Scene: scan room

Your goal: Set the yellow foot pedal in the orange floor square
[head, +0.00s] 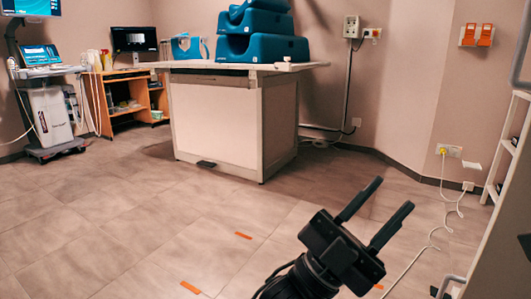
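The rest of the square's outline is hidden or out of frame. I see no yellow foot pedal in this view.
A white table (215,122) with blue foam blocks stands at the back. A small dark object (206,164) lies at its foot. A wheeled scanner cart (48,118) stands at the left. A white cable (432,232) hangs down to the floor at the right. The middle floor is clear.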

